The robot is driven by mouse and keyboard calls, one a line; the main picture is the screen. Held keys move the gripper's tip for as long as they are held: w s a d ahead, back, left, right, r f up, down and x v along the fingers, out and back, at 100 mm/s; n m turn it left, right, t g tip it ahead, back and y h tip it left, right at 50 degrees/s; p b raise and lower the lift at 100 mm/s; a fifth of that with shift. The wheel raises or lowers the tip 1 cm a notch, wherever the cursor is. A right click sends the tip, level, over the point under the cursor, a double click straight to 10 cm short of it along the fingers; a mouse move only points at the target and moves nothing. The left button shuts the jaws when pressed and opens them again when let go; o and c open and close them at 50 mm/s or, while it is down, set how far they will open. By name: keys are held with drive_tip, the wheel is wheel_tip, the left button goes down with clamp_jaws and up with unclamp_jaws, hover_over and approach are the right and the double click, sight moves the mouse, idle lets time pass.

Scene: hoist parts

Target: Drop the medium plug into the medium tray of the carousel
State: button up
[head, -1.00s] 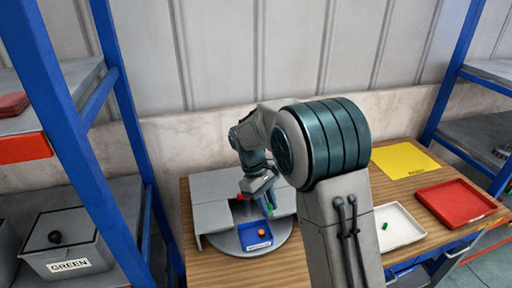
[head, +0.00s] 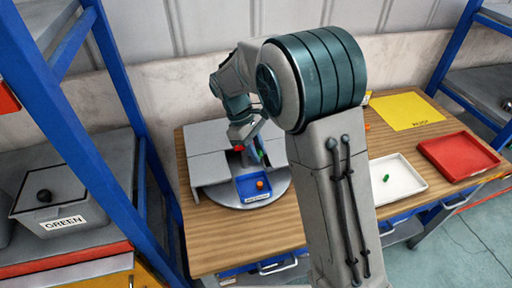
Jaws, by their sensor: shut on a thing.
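The carousel (head: 277,199) is a grey round turntable partly under a grey angled cover on the wooden bench. A blue tray (head: 244,187) shows in its opening with a small orange piece (head: 260,184) in it. The tray's label is too small to read. My gripper (head: 250,148) points down above the back edge of the blue tray, shut on a small plug. The plug is mostly hidden and its size cannot be told. A red spot and a green spot show at the fingers; I cannot tell whether either is the plug.
A white tray (head: 408,187) with a green piece (head: 386,178), a red tray (head: 437,143) and a yellow sheet (head: 408,110) are on the right of the bench. Blue-framed shelves stand at both sides. A grey bin (head: 62,205) marked GREEN is on the left shelf.

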drive_tip(key=o, duration=1)
drive_tip(key=shift+o, duration=0.2)
drive_tip(key=b+v, duration=0.1)
drive_tip(key=v, duration=1.2)
drive_tip(key=shift+r, duration=0.35)
